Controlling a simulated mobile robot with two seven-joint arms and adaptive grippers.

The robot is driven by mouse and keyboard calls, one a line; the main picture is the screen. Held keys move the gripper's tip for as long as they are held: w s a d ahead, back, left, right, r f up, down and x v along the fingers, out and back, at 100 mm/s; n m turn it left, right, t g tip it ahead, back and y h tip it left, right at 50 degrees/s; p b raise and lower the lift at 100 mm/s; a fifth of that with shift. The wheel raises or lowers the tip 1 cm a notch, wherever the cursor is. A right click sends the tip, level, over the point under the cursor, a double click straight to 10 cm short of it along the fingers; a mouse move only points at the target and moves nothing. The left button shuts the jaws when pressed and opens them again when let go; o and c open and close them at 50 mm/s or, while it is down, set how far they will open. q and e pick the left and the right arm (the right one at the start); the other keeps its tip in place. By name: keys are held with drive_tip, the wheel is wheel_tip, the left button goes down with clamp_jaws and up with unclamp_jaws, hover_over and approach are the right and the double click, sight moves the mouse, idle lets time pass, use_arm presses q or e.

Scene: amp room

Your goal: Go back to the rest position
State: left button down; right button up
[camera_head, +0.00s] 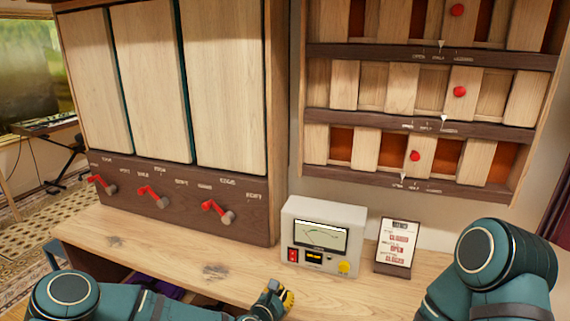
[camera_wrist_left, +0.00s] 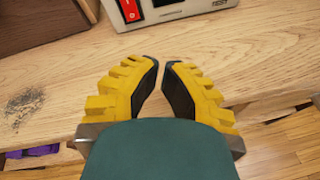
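My left gripper (camera_head: 279,297) is low in the middle of the head view, by the front part of the wooden table, below the meter box. In the left wrist view the left gripper (camera_wrist_left: 162,66) has yellow fingers with dark pads. The fingertips lean toward each other with a narrow gap between them, so it is slightly open. Nothing is between the fingers; bare wood shows there. My right arm stands bent at the lower right of the head view. Its gripper is out of view.
A wooden table (camera_head: 200,258) lies ahead. On it stand a panelled cabinet with red-handled levers (camera_head: 153,196), a white meter box (camera_head: 323,246) with a red switch, and a small sign (camera_head: 396,246). Shelves of sliding panels (camera_head: 400,88) with red knobs hang at upper right.

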use_arm(q)
drive_tip(key=s+d+f+m+g, duration=0.1)
drive_tip(key=s+f+m+g, duration=0.2)
drive_tip(key=s+f+m, duration=0.3)
drive_tip(key=s+a+f+m+g, duration=0.2)
drive_tip(key=s+a+m, duration=0.1)
drive_tip(key=s+m, duration=0.3)
drive_tip(key=s+a+f+m+g+y, duration=0.1)
drive_tip(key=s+a+f+m+g, duration=0.1)
drive_tip(key=s+m, duration=0.5)
drive_tip(key=s+a+f+m+g+y, duration=0.1)
drive_tip(key=s+a+m+g, duration=0.3)
drive_tip(key=s, duration=0.4)
drive_tip(key=a+f+m, duration=0.1)
drive_tip(key=m, duration=0.1)
drive_tip(key=shift+f+m, duration=0.3)
drive_tip(key=shift+f, duration=0.05)
